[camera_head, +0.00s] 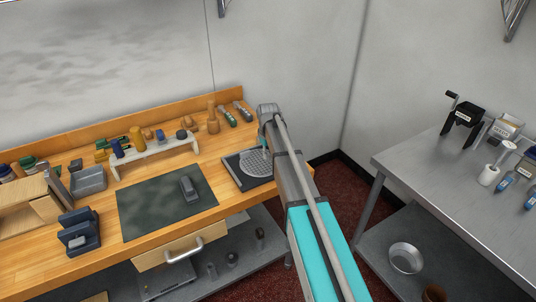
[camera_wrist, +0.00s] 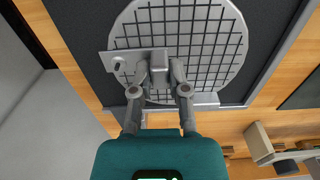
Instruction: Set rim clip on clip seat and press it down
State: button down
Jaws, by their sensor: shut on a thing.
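In the wrist view, my gripper (camera_wrist: 159,82) is shut on a small grey block, the rim clip (camera_wrist: 158,66). The clip is over the near left edge of a round, pale gridded disc (camera_wrist: 215,50). A flat light-grey plate (camera_wrist: 108,60) with a dark hole shows beside the clip; it looks like the clip seat, but I cannot tell whether the clip touches it. The disc lies on a dark square board (camera_wrist: 272,28). In the head view, the disc (camera_head: 257,164) sits at the right end of the wooden bench, and my arm hides most of my gripper and the clip.
A dark mat (camera_head: 150,209) with a grey block (camera_head: 188,188) lies left of the board. A white riser (camera_head: 155,155) with several bottles and jars stands behind it. A dark-blue holder (camera_head: 76,228) is at the left. A steel table (camera_head: 455,190) stands apart at right.

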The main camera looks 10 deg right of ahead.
jog(key=shift+f+b, duration=1.25)
jog(key=shift+f, duration=0.05)
dwell(0.4)
jog(key=c, duration=0.5)
grip_release()
jog(key=shift+c, duration=0.2)
jog(key=shift+r, duration=0.1)
jog(key=shift+r+p, duration=4)
jog(key=shift+p, duration=0.05)
jog(key=s+a+m, duration=0.1)
jog(key=s+m, duration=0.2)
jog(key=s, duration=2.6)
jog(key=shift+m, duration=0.3)
